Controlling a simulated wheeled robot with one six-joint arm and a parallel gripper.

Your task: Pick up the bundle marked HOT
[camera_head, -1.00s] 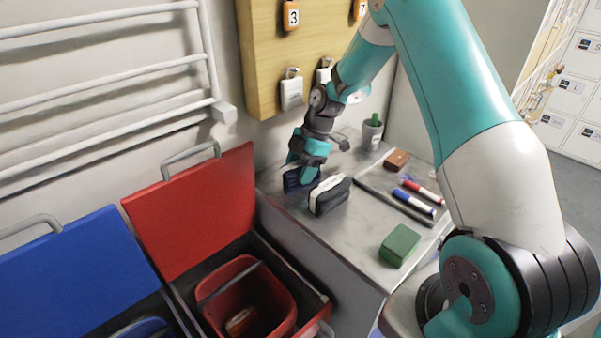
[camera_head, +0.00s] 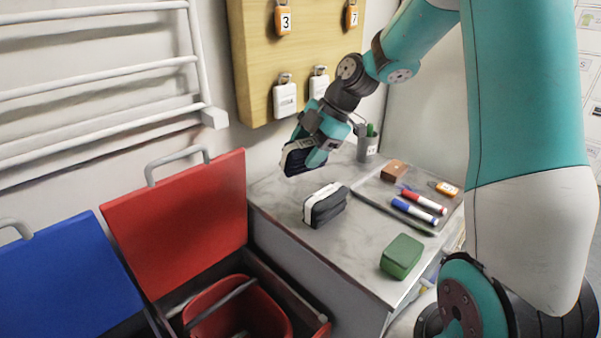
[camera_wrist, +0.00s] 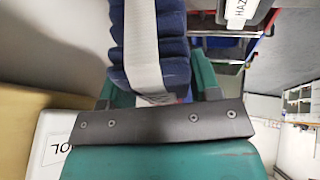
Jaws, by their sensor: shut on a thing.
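My gripper (camera_head: 312,157) is shut on a navy bundle (camera_head: 293,158) with a pale band and holds it above the counter. In the wrist view the navy bundle (camera_wrist: 172,50) sits between my fingers (camera_wrist: 160,92), its white strap running lengthwise; no marking on it is readable. A black bundle (camera_head: 325,206) with a white band lies on the counter below and to the right of the held one. In the wrist view a white label (camera_wrist: 240,12) reading "HAZ", cut off by the frame, shows at the top right. I see no HOT marking.
The counter (camera_head: 290,213) also holds a green box (camera_head: 401,256), markers (camera_head: 415,210), a brown block (camera_head: 394,170) and a cup (camera_head: 368,143). An open red-lidded bin (camera_head: 180,220) and a blue lid (camera_head: 60,270) stand left. A wooden lock board (camera_head: 255,60) hangs behind.

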